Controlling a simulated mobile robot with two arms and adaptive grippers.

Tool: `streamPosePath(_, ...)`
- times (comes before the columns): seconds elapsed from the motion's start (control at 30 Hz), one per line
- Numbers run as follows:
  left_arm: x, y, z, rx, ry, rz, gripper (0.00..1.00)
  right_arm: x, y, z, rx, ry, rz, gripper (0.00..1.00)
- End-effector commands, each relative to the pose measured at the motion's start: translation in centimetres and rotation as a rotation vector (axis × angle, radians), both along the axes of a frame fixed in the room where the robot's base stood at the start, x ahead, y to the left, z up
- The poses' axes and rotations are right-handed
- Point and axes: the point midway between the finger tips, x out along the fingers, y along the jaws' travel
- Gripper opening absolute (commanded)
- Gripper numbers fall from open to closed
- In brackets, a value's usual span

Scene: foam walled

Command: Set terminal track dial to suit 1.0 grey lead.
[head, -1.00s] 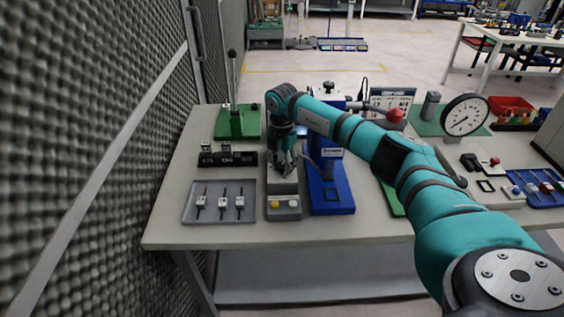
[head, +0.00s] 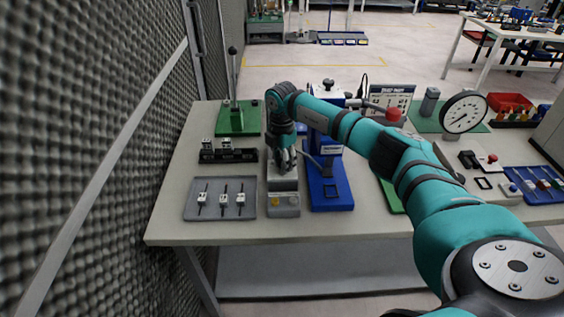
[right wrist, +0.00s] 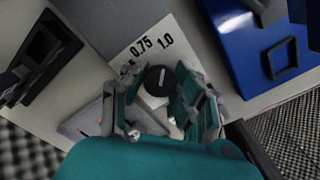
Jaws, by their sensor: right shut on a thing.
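The terminal machine (head: 283,211) is a grey box on the bench, with small buttons at its front. Its dial (right wrist: 160,80) is a round black knob with a white mark, beside a white plate (right wrist: 150,45) printed 0.75, 1.0 and a partly hidden label. The mark seems to point towards the 0.75 and 1.0 side; exactly which number, I cannot tell. My right gripper (head: 284,165) reaches down onto the machine; in the wrist view its fingers (right wrist: 157,97) are shut on the dial from both sides. Three leads with white terminals lie in a grey tray (head: 212,214). My left gripper is not in view.
A blue press (head: 331,195) stands close on the right of the machine. A black holder (head: 250,155) with white blocks and a green lever stand (head: 238,120) are at the left. A dial gauge (head: 464,112) stands at the right. The front bench strip is clear.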

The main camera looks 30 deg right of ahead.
Motion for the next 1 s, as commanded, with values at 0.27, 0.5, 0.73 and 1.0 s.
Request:
streamPosePath(0.27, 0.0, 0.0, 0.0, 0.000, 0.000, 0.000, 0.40, 0.1, -0.1, 0.2, 0.000, -0.006, -0.002, 0.51)
streamPosePath(0.5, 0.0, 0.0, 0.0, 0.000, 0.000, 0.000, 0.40, 0.1, 0.0, 0.1, 0.000, -0.003, 0.000, 0.55)
streamPosePath(0.73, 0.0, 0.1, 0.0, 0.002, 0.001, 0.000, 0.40, 0.1, -0.1, 1.7, 0.001, -0.004, -0.001, 0.55)
streamPosePath(1.0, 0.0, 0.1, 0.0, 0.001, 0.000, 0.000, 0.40, 0.2, -0.1, 7.5, 0.001, -0.007, 0.000, 0.55)
